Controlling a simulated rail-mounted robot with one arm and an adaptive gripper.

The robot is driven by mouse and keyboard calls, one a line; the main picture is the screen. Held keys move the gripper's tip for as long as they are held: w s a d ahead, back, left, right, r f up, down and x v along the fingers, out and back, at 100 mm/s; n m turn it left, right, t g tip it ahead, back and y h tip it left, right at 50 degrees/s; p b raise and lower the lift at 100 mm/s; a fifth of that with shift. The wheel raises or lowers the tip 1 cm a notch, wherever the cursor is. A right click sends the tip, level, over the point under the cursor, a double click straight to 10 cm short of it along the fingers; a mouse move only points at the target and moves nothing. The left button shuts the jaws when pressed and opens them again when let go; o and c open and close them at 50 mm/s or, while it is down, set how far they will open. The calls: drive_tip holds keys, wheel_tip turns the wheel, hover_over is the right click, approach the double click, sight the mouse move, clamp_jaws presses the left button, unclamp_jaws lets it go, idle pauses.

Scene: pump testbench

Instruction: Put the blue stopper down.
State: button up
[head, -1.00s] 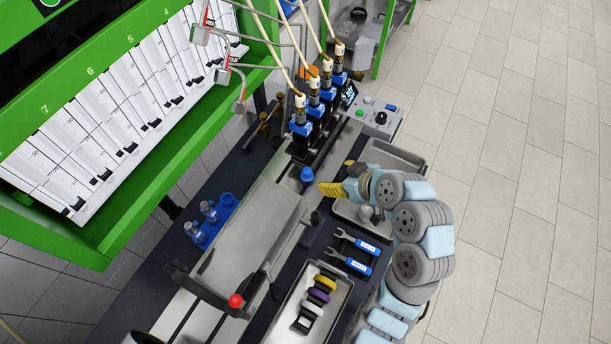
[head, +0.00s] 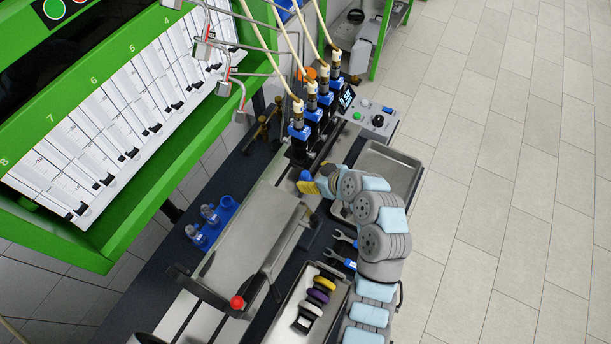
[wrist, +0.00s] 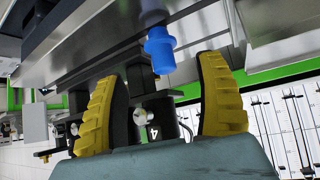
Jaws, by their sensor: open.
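The blue stopper (head: 305,175) stands on the grey metal strip of the bench, beyond the near end of the row of pump units. In the wrist view, the blue stopper (wrist: 160,50) shows between and just beyond the two yellow fingertips, with a visible gap on either side. My gripper (head: 311,187) is right beside the stopper in the head view and hides part of its surroundings. Its yellow fingers are spread apart and hold nothing. Whether a finger touches the stopper in depth, I cannot tell.
Several blue pump units with hoses (head: 299,132) stand behind the stopper. A grey tray (head: 392,165) lies to the right, partly behind my arm. A tray with coloured rings (head: 342,300), spanners (head: 346,238) and a blue holder (head: 226,212) are nearer. A red-knobbed lever (head: 237,302) stands in front.

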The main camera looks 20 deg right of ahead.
sight(307, 176)
drive_tip(key=x, duration=0.1)
drive_tip(key=p+x, duration=0.1)
drive_tip(key=x, duration=0.1)
drive_tip(key=shift+a+r, duration=0.1)
drive_tip(key=shift+a, duration=0.25)
drive_tip(key=shift+w+f, duration=0.5)
drive_tip(key=shift+f, duration=0.05)
clamp_jaws()
